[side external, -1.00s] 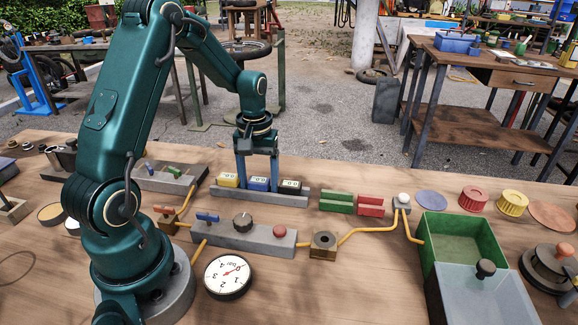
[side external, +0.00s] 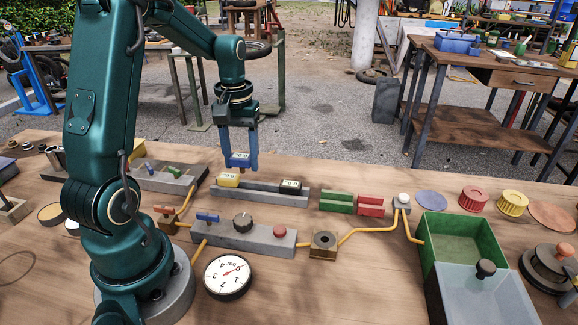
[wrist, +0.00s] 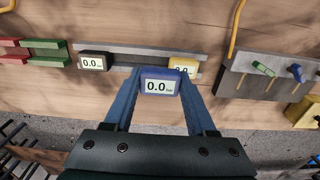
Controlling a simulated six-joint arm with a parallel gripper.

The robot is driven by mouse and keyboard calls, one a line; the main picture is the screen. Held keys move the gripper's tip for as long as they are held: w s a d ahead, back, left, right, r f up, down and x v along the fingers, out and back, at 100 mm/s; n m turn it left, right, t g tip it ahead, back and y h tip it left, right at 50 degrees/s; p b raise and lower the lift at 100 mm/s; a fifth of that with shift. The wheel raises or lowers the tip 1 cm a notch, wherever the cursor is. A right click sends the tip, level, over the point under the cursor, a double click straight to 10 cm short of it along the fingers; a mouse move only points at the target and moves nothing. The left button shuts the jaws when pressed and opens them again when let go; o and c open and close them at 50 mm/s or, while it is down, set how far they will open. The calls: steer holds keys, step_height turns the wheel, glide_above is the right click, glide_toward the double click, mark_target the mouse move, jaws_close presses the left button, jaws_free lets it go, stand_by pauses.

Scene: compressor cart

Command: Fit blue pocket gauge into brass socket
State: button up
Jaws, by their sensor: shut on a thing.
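My gripper (side external: 240,160) is shut on the blue pocket gauge (side external: 240,159) and holds it in the air above the grey rack (side external: 262,191). In the wrist view the blue gauge (wrist: 160,86) sits between the two blue fingers, its display reading 0.0. The brass socket (side external: 323,243) is a square block with a dark round hole, on the table to the right of the grey control bar. A yellow gauge (side external: 229,180) and a black gauge (side external: 290,186) stand in the rack on either side of an empty place.
The grey control bar (side external: 262,241) carries a blue lever, a black knob and a red button. Yellow hoses (side external: 362,231) run across the table. Green (side external: 336,203) and red (side external: 370,206) holders stand right of the rack. A green bin (side external: 428,240) stands further right.

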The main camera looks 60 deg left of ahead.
steer(key=s+a+r, duration=0.5)
steer(key=s, duration=0.1)
steer(key=m, duration=0.6)
glide_above(236, 155)
steer(key=shift+r, duration=0.15)
steer(key=w+d+f+m, duration=0.1)
steer(key=w+d+m, duration=0.1)
steer(key=d+m, duration=0.4)
steer(key=w+d+m, duration=0.3)
steer(key=d+m, duration=0.3)
steer(key=d, duration=1)
steer(key=shift+w+d+f, duration=0.25)
steer(key=shift+d+f, duration=0.05)
steer(key=shift+f, duration=0.05)
steer(key=shift+f, duration=2.9)
steer(key=shift+f, duration=1.1)
